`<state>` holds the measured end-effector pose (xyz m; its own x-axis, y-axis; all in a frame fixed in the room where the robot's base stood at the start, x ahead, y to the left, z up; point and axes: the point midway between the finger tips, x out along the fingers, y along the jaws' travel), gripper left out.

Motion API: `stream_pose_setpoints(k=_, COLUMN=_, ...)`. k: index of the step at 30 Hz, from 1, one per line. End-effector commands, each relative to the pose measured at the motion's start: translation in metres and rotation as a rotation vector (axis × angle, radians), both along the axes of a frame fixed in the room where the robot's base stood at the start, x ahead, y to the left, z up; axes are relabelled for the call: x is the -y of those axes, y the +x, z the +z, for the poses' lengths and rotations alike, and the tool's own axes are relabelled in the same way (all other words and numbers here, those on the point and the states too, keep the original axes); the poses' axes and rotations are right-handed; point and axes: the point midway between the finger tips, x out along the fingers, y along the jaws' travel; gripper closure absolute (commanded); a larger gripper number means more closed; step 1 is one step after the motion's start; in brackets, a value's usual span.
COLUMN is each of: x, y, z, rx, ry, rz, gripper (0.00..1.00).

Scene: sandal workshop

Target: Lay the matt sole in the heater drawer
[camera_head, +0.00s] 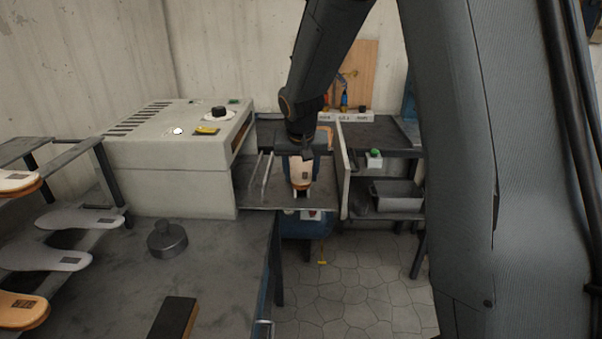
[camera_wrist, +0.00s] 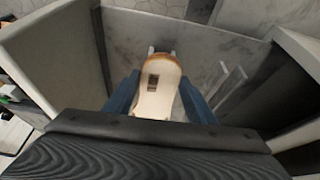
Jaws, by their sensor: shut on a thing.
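The sole (camera_head: 300,170), pale on its face with a tan-orange edge and a small dark printed patch, is held in my gripper (camera_head: 301,184). In the wrist view the sole (camera_wrist: 156,92) lies between my two blue fingers, which are shut on it. The heater drawer (camera_head: 262,196) is pulled out from the right side of the pale heater box (camera_head: 168,180). My gripper and the sole are over the open drawer. In the wrist view the drawer floor (camera_wrist: 190,35) shows beyond the sole. I cannot tell whether the sole touches the floor.
Upright rails (camera_head: 267,176) stand in the drawer left of the sole, and its front panel (camera_head: 343,170) stands to the right. Several soles lie on a rack (camera_head: 60,165) at left. A dark round weight (camera_head: 167,239) sits on the bench.

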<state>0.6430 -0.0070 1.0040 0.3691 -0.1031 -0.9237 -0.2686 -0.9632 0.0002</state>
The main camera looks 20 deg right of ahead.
Motion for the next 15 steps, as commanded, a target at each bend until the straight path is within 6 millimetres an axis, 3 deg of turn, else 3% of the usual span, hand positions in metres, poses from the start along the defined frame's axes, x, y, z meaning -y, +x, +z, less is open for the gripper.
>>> stream_pose_setpoints(k=10, x=0.0000, y=0.0002, z=-0.0049, rx=0.001, ry=0.000, rz=0.000, gripper=0.75)
stream_pose_setpoints(k=11, x=-0.0001, y=0.0002, z=-0.0045, rx=0.001, ry=0.000, rz=0.000, gripper=0.45)
stream_pose_setpoints(k=14, x=-0.0001, y=0.0001, z=-0.0043, rx=0.001, ry=0.000, rz=0.000, gripper=0.28)
stream_pose_setpoints(k=15, x=-0.0001, y=0.0001, z=-0.0043, rx=0.001, ry=0.000, rz=0.000, gripper=0.28)
